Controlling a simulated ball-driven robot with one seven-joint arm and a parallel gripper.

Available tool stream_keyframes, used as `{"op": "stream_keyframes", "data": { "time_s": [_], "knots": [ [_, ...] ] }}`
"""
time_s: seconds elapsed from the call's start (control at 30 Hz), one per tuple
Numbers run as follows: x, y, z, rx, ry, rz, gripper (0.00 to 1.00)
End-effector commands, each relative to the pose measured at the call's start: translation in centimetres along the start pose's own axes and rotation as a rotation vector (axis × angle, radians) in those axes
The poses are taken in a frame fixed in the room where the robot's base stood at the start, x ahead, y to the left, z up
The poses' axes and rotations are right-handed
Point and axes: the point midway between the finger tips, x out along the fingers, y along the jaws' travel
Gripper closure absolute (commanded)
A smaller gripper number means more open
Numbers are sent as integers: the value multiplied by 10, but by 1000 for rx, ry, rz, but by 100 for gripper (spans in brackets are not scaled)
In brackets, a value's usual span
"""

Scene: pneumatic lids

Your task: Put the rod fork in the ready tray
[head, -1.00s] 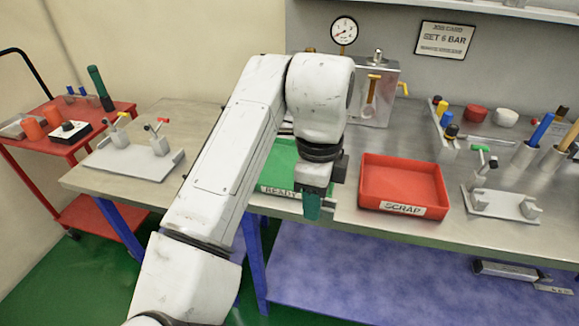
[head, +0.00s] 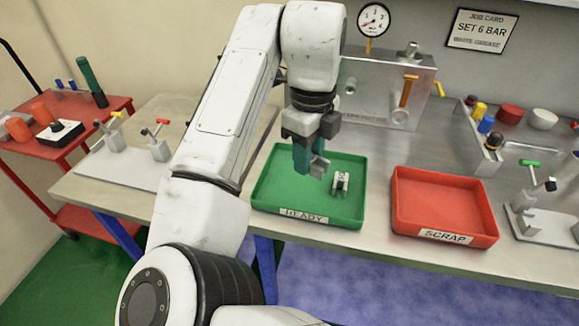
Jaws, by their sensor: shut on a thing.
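The green ready tray (head: 335,218), labelled READY, sits near the front of the bench. My gripper (head: 310,166), with teal fingers, points down over the tray's left-middle part. It is shut on a small grey metal piece (head: 321,167), which looks like the rod fork; the fingers hide part of it. Its height above the tray floor is hard to judge. Another small pale metal part (head: 341,182) lies inside the tray, just right of my gripper.
A red scrap tray (head: 445,205) stands to the right of the green one. A metal box (head: 385,85) with a gauge (head: 373,20) stands behind. White clamp fixtures stand at left (head: 120,165) and far right (head: 540,215). A red cart (head: 70,110) is at far left.

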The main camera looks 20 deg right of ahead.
Motion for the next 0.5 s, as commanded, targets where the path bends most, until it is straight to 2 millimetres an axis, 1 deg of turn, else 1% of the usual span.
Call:
{"op": "stream_keyframes", "data": {
  "time_s": [0.03, 0.2, 0.3, 0.43, 0.5],
  "knots": [
    [7, -6, 10, -3, 4, -1, 98],
    [24, -22, 43, -2, 6, 0, 98],
    [46, -27, 56, -1, 7, -1, 98],
    [62, -33, 71, -1, 4, 1, 98],
    [67, -35, 77, -1, 2, 1, 98]
  ]
}}
